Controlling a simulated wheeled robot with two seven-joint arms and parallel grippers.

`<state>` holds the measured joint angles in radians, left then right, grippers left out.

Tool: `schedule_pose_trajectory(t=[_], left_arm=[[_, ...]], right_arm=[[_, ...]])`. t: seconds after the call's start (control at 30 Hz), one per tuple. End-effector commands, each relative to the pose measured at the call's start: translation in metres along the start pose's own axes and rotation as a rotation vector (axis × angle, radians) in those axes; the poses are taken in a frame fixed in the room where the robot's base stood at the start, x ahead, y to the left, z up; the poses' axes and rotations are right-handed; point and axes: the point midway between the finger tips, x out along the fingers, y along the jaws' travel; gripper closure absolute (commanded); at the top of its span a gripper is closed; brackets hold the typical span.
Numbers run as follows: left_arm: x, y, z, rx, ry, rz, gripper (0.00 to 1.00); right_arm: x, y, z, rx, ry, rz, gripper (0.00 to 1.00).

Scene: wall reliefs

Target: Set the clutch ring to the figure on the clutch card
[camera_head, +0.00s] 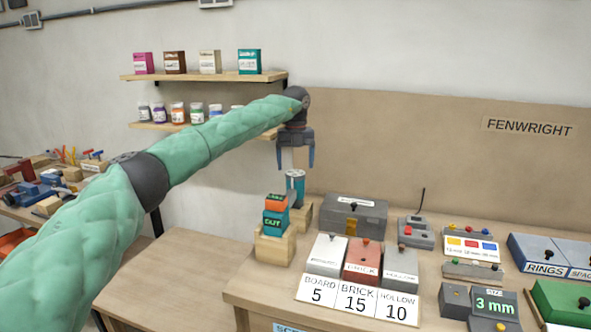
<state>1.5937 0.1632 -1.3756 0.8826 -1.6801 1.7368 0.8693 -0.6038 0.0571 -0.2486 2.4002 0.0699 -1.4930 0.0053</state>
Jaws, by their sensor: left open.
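My left gripper (297,164) points down and is open. A white card (357,301) at the table's front reads BOARD 5, BRICK 15, HOLLOW 10. My right gripper is out of view.
Behind the card are a white box (327,256), a red box (363,263) and a grey box (400,266). A grey case (354,215) stands behind them. At the right are a "3 mm" sign (494,302) and a RINGS box (540,255). Shelves (205,78) hang at the left.

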Motion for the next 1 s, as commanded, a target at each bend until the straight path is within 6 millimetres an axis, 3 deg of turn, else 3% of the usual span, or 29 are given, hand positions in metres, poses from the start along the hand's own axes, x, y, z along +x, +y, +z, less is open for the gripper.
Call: schedule_pose_trajectory(t=[0.13, 0.33, 0.8, 1.0], left_arm=[[-0.023, -0.001, 0.0, 0.0, -0.003, 0.0, 0.19], [-0.047, -0.001, 0.0, 0.001, -0.001, 0.0, 0.19], [-0.052, -0.001, 0.0, 0.028, 0.0, 0.0, 0.19], [-0.054, -0.021, 0.018, 0.11, -0.099, -0.104, 0.19]], right_arm=[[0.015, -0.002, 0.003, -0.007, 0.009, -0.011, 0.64], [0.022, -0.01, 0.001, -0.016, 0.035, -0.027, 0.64], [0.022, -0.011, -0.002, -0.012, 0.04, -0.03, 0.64], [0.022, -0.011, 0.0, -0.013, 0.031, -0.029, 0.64]])
